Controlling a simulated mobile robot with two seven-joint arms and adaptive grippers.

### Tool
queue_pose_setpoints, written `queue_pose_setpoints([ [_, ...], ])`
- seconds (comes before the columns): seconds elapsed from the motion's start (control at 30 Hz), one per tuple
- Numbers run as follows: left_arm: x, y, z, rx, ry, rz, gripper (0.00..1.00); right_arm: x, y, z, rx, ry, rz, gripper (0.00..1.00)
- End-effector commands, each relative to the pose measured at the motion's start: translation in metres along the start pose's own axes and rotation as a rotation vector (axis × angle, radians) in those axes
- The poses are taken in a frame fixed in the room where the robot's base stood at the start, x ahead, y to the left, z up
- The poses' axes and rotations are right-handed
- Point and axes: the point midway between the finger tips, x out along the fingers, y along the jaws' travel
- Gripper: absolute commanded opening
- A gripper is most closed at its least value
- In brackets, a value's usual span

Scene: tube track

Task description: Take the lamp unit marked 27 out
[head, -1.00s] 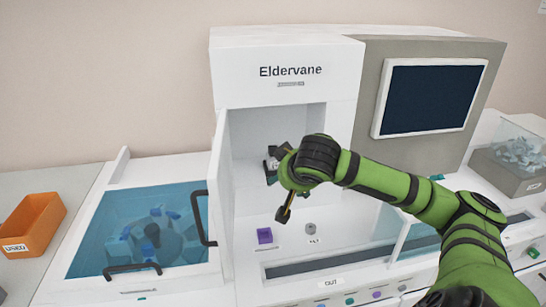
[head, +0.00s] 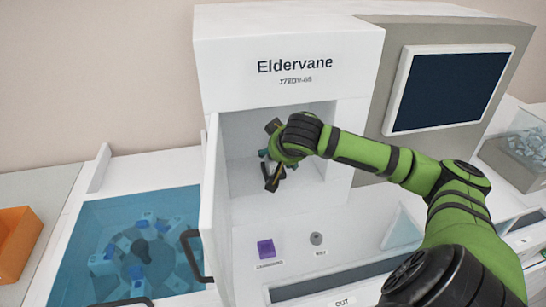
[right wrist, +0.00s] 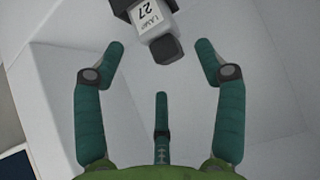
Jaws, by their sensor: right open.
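The lamp's dark end reaches near the fingertips, and no contact shows. In the head view my right gripper (head: 265,154) is inside the open white compartment (head: 240,135) of the Eldervane machine. My own wrist mostly hides the lamp unit there. My left gripper is not in view.
The compartment's open door (head: 208,210) stands at its left side. A blue-covered bay (head: 130,245) is at left, an orange bin (head: 14,240) at far left.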

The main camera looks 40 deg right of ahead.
Motion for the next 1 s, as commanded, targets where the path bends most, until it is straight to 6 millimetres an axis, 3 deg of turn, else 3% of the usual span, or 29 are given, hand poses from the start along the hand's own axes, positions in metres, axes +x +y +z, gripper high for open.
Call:
queue_pose_setpoints([
  [0.03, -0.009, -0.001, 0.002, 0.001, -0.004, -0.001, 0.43, 0.006, 0.002, -0.001, 0.001, -0.005, 0.003, 0.71],
  [0.2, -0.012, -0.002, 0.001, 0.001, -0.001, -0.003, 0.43, 0.025, 0.001, 0.000, 0.001, -0.001, 0.000, 0.71],
  [0.47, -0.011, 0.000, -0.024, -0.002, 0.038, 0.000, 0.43, 0.029, 0.001, 0.001, 0.000, 0.001, 0.000, 0.71],
  [0.6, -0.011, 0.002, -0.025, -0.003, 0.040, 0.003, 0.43, 0.028, 0.001, 0.000, 0.000, 0.001, -0.001, 0.15],
  [1.0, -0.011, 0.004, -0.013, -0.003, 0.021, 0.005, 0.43, 0.027, 0.000, -0.002, 0.002, 0.006, -0.005, 0.13],
])
